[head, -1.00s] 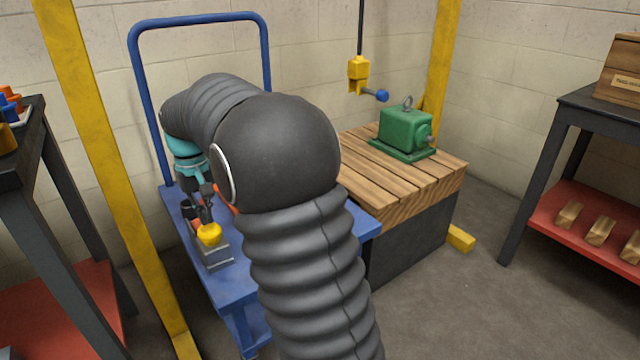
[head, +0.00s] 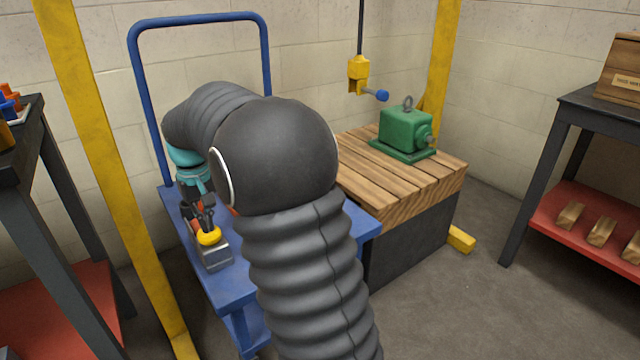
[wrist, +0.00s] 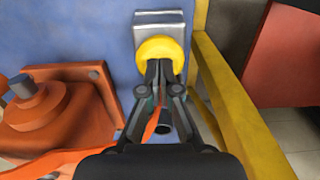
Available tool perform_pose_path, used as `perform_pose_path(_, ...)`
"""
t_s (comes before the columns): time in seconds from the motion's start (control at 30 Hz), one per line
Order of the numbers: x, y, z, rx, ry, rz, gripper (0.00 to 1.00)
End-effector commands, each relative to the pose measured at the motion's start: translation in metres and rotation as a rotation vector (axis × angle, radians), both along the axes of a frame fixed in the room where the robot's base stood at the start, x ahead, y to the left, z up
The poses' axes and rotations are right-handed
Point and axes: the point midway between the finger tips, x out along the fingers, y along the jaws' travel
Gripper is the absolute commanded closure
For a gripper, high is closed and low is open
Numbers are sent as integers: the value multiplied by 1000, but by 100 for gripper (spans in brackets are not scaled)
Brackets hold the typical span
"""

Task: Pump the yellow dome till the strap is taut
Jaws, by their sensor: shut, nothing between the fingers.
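The yellow dome (head: 209,237) sits on a grey metal block (head: 213,258) at the left side of the blue cart (head: 240,290). My gripper (head: 208,225) is shut and empty, its fingertips down on top of the dome. In the wrist view the fingertips (wrist: 160,68) overlap the dome (wrist: 153,46), covering its near part. An orange motor (wrist: 50,105) with a round stepped top stands to the left there. An orange strap (wrist: 50,162) runs from near it at the lower left, and partly behind my gripper; whether it is taut I cannot tell.
A yellow post (head: 110,160) stands close left of the cart. My arm hides much of the cart.

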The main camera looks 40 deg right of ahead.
Motion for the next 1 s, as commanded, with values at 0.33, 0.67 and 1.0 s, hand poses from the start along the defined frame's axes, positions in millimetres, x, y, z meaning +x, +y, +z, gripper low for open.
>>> perform_pose_path(0.33, 0, 0, -8, 0, 1, 0, 100)
perform_pose_path(0.67, 0, 0, 8, 0, 1, 0, 100)
perform_pose_path(1.0, 0, 0, 33, 0, 1, 0, 100)
